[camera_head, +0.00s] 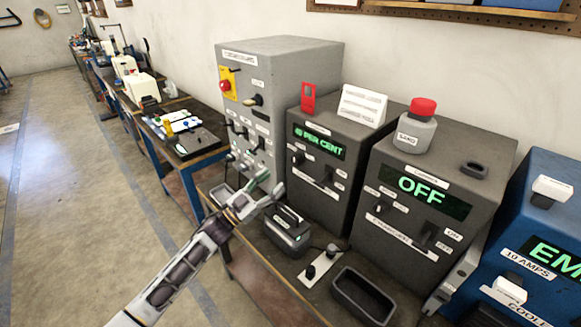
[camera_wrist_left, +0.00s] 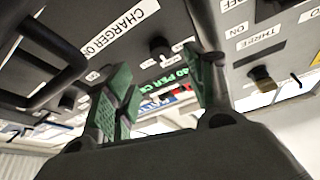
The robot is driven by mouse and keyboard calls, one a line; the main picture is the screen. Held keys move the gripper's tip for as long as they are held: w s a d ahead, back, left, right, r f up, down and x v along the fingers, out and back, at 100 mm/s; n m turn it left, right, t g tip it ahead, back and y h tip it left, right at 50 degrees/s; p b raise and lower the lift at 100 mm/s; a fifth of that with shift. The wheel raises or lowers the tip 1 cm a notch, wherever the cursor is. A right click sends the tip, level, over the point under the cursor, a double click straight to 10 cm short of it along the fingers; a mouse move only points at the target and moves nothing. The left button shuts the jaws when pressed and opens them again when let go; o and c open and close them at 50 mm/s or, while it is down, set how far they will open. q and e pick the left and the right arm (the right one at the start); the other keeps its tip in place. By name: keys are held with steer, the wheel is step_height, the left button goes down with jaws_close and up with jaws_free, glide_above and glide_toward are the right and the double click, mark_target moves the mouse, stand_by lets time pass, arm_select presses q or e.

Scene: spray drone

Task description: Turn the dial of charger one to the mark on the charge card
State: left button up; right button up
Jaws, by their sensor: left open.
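Charger one is the dark grey box (camera_head: 320,150) whose green display reads what looks like "40 PER CENT". A white card (camera_head: 362,105) with printed lines, apparently the charge card, stands on its top; its text is too small to read. A small dark dial (camera_head: 299,158) sits below the display. In the left wrist view a round black knob (camera_wrist_left: 158,47) shows near the label "CHARGER ON", partly cut off. My left gripper (camera_head: 268,186) is open and empty, in front of and left of charger one, apart from the dial. Its green-padded fingers (camera_wrist_left: 157,92) show spread in the wrist view.
A tall grey cabinet (camera_head: 270,60) with switches stands left of charger one. A second dark charger (camera_head: 430,190) reading "OFF" and a blue box (camera_head: 540,240) stand right. A black battery-like block (camera_head: 288,232) and a dark tray (camera_head: 362,295) lie on the bench in front.

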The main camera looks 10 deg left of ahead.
mark_target(294, 163)
arm_select(q)
steer(key=x, duration=0.5)
steer(key=shift+w+d+r+b, duration=0.25)
steer(key=shift+w+d+b, duration=0.1)
steer(key=shift+w, duration=0.1)
steer(key=shift+w+d+r, duration=0.2)
steer(key=shift+w+d, duration=0.2)
steer(key=shift+w, duration=0.1)
steer(key=shift+w+d+r, duration=0.15)
steer(key=shift+w+d, duration=0.15)
steer(key=shift+w, duration=0.1)
steer(key=shift+d, duration=0.1)
steer(key=shift+c, duration=1.1)
steer(key=c, duration=0.8)
arm_select(e)
steer(key=shift+s+d+f, duration=0.15)
steer(key=shift+s+f, duration=0.3)
steer(key=shift+s, duration=0.4)
